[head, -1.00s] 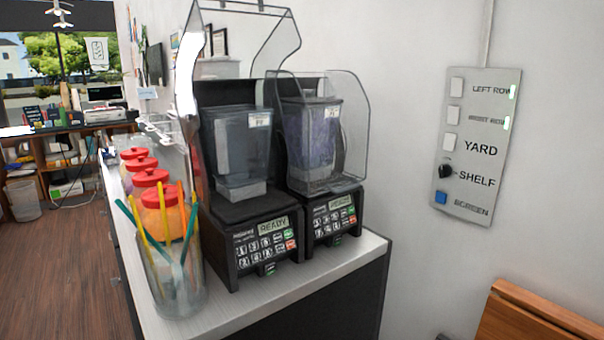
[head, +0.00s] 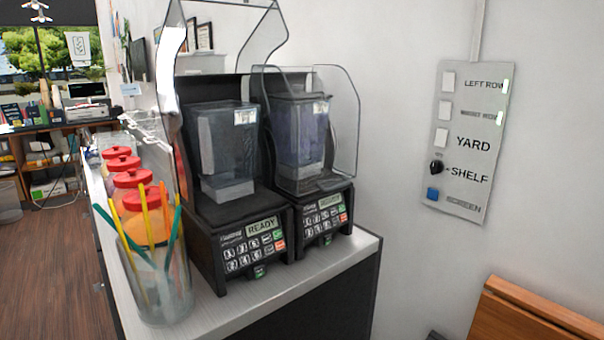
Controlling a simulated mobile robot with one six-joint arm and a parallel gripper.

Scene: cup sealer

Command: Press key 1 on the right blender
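The right blender (head: 303,140) stands on the counter against the wall. It is black, with a purple-tinted jar inside a clear cover. The cover of the right blender looks lowered around its jar. Its keypad (head: 321,228) faces forward, with a small display above several white keys and green and red keys at the right. The key numbers are too small to read. The left blender (head: 226,155) stands close beside it, with a clear jar, a raised clear cover and a display reading READY. My gripper is not in view.
A glass (head: 160,290) of colored straws stands at the counter's front left, with red-lidded jars (head: 132,180) behind it. The counter (head: 335,268) is bare at the front right. A switch panel (head: 465,145) is on the wall, with a wooden tabletop (head: 535,315) at lower right.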

